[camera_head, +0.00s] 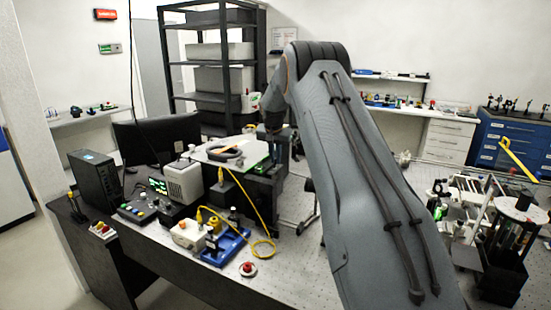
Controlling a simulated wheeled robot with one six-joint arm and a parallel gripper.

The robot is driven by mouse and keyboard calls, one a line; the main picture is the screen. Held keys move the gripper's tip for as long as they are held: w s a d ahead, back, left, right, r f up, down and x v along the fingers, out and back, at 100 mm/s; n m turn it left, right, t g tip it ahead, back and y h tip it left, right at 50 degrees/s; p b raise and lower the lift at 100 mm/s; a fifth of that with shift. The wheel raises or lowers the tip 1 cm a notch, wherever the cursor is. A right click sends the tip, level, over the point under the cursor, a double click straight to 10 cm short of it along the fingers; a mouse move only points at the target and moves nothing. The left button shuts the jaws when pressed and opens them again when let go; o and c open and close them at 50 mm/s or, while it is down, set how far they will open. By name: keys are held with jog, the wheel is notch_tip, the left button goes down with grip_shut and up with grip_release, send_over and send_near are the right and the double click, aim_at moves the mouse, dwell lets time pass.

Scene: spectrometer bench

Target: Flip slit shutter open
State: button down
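My arm reaches from the lower right up to its elbow and then down toward the instruments at the left of the bench. My gripper (283,150) seems to be the small dark shape at the arm's end, above the dark instrument block (264,188). Its fingers are too small and dark to tell apart, so I cannot see whether it is open or touches anything. I cannot make out the slit shutter; it may be too small or hidden near the arm. A pale plate (212,154) with a black ring (226,154) on it lies just left of the gripper.
A yellow cable (262,217) loops over the perforated bench (303,257). A blue tray (226,247), a white box (187,235) and a red button (247,268) are near the front edge. Optics and posts (510,230) crowd the right. My arm hides the bench's middle.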

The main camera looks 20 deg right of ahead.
aim_at(270, 173)
jog(key=shift+s+a+f+t+h+b, duration=0.1)
jog(key=shift+a+t+h+b, duration=0.25)
jog(key=shift+b, duration=1.05)
jog(key=b, duration=0.2)
jog(key=shift+s+t+h+b, duration=0.1)
jog(key=shift+t+h+b, duration=0.15)
jog(key=shift+h+b, duration=0.1)
jog(key=b, duration=0.4)
jog(key=t+h+b, duration=0.1)
jog(key=b, duration=0.2)
jog(key=shift+s+a+f+b, duration=0.2)
jog(key=shift+s+a+b, duration=0.05)
jog(key=shift+a+b, duration=0.15)
jog(key=t+h+b, duration=0.1)
jog(key=b, duration=0.9)
jog(key=s+a+f+t+h+b, duration=0.1)
jog(key=h+b, duration=0.1)
jog(key=b, duration=0.9)
jog(key=t+h+b, duration=0.1)
jog(key=b, duration=1)
jog(key=shift+s+a+f+n+t, duration=0.15)
jog(key=shift+a+f+n+t, duration=0.15)
jog(key=shift+a+n, duration=0.1)
jog(key=h+b, duration=0.1)
jog(key=b, duration=0.5)
jog(key=shift+s+a+r+t, duration=0.1)
jog(key=shift+s+r+t, duration=0.1)
jog(key=shift+t, duration=0.2)
jog(key=c, duration=1.8)
grip_release()
